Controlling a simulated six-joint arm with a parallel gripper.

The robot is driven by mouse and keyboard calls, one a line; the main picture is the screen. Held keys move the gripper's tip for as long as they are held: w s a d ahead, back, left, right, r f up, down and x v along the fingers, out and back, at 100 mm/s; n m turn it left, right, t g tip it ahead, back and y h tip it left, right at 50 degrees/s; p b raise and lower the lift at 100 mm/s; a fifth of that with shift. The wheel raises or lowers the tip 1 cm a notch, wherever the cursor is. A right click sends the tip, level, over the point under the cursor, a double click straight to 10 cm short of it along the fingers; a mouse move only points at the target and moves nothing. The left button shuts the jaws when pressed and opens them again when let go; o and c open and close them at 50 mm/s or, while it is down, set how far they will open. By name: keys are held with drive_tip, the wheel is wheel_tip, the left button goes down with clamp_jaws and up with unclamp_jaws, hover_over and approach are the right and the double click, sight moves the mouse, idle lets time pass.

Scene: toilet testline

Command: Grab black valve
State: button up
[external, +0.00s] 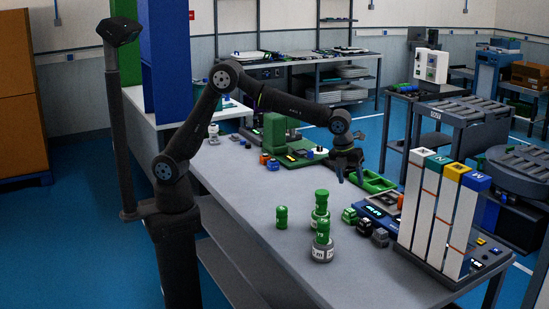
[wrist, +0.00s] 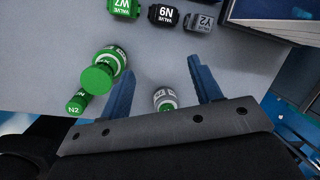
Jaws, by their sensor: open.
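The black valve (wrist: 163,14) is a small dark block with white lettering at the top of the wrist view. It stands between a green valve (wrist: 124,6) and a grey valve (wrist: 199,21). In the external view the black valve (external: 364,227) sits on the grey table in the same row, beside the green valve (external: 349,215) and grey valve (external: 380,238). My gripper (external: 350,179) is open and empty, above the table and behind the valves. In the wrist view its blue fingers (wrist: 164,67) point toward the row, apart from the black valve.
A grey-and-green cylinder (wrist: 165,99) shows between my fingers in the wrist view. A taller green cylinder (wrist: 101,71) and a small green one (wrist: 77,102) stand to the left. White upright panels (external: 430,215) stand right of the valves. The table's front left (external: 245,205) is clear.

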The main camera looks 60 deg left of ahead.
drive_tip(key=w+a+f+n+g+h, duration=0.2)
drive_tip(key=w+a+f+n+h, duration=0.3)
drive_tip(key=n, duration=0.6)
drive_tip(key=n+y, duration=0.1)
drive_tip(key=n, duration=0.1)
approach(365, 219)
drive_tip(key=shift+g, duration=0.3)
drive_tip(key=x, duration=0.5)
drive_tip(key=shift+f, duration=0.15)
drive_tip(key=shift+x, duration=3.1)
drive_tip(key=shift+w, duration=0.15)
drive_tip(key=c, duration=1.1)
drive_tip(key=shift+c, duration=0.2)
drive_tip(key=shift+r, duration=0.2)
